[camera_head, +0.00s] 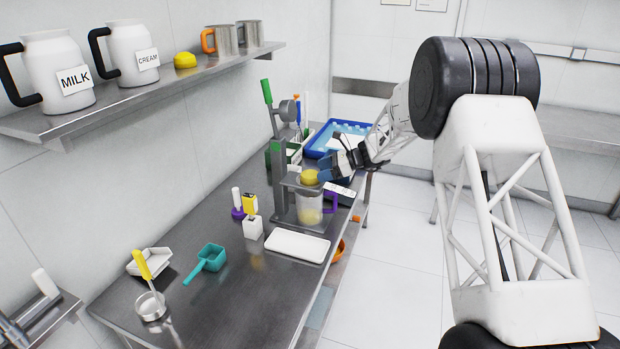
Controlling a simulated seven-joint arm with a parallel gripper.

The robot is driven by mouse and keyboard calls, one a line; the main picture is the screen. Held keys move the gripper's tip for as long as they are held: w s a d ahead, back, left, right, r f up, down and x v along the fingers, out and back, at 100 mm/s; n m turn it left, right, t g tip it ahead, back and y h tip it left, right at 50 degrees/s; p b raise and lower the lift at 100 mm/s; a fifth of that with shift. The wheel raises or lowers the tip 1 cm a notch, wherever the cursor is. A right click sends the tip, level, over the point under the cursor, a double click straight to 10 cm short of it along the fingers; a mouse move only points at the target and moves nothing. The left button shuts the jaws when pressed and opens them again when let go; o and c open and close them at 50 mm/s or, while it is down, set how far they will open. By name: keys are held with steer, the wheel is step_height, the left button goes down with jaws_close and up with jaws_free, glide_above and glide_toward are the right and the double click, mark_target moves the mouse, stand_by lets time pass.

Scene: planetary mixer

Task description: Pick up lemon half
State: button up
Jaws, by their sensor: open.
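A yellow lemon half (309,177) sits at the grey press (283,165), above a clear jug (309,208) with a purple handle and something yellow inside. My gripper (322,172) reaches in from the right, open, with its fingertips right beside this lemon half. At this size I cannot tell whether the fingers touch it. Another yellow, dome-shaped lemon half (185,60) rests on the wall shelf between the cream jug and the metal mugs.
The shelf (150,90) also holds the milk jug (58,68) and cream jug (132,52). A white tray (297,246), teal scoop (208,260) and metal strainer (151,305) lie on the metal table. A blue tray (338,138) stands behind the press.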

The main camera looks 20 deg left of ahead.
mark_target(312, 171)
steer(key=shift+x, duration=2.15)
steer(key=shift+r, duration=0.1)
steer(key=c, duration=0.8)
steer(key=shift+o, duration=0.2)
steer(key=shift+r, duration=0.8)
step_height(312, 171, up, 2)
steer(key=shift+r, duration=0.1)
steer(key=s+d+r, duration=0.1)
steer(key=s+d, duration=0.7)
steer(key=s, duration=0.5)
steer(key=shift+s, duration=0.35)
steer(key=shift+d+r, duration=0.1)
